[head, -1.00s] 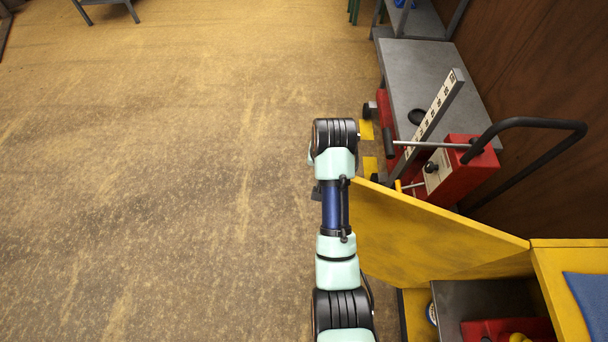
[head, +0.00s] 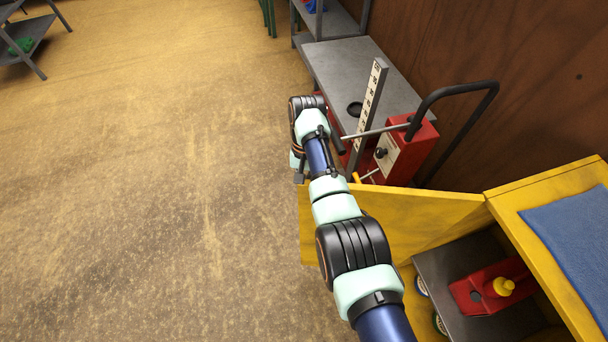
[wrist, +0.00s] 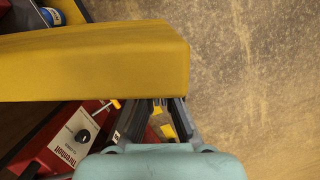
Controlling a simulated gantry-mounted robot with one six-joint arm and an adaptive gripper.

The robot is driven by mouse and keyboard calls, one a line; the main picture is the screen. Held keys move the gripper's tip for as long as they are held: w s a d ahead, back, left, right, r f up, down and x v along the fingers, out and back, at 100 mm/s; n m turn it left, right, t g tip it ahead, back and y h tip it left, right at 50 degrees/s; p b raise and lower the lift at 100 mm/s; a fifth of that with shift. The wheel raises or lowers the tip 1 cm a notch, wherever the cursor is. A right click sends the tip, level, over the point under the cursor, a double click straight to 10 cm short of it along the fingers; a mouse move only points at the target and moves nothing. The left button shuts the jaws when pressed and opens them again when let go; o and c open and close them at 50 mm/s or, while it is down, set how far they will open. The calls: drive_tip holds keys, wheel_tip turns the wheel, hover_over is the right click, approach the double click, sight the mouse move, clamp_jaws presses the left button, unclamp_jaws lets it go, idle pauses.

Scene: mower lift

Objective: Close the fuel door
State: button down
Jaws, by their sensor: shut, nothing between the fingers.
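The fuel door (head: 425,220) is a yellow panel standing open, hinged on the yellow cabinet (head: 550,185) at the right in the head view. The cabinet's inside is exposed. In the wrist view the door (wrist: 95,62) crosses the upper left, its free end near the middle. My gripper (wrist: 160,108) is shut and empty, with its fingers right at the door's lower border in that view. The fingertips are partly hidden, and I cannot tell whether they touch the door. In the head view my arm crosses in front of the door's free end, and the gripper is hidden.
A red fuel can (head: 490,288) with a yellow cap sits inside the cabinet. Behind the door stand a red lift unit (head: 400,150) with a black handle and a grey platform (head: 365,75). A blue mat (head: 580,235) lies on the cabinet top.

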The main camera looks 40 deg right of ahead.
drive_tip(key=shift+b+x, duration=0.3)
drive_tip(key=shift+x, duration=1.6)
drive_tip(key=shift+a+r+p, duration=0.1)
drive_tip(key=shift+p, duration=0.2)
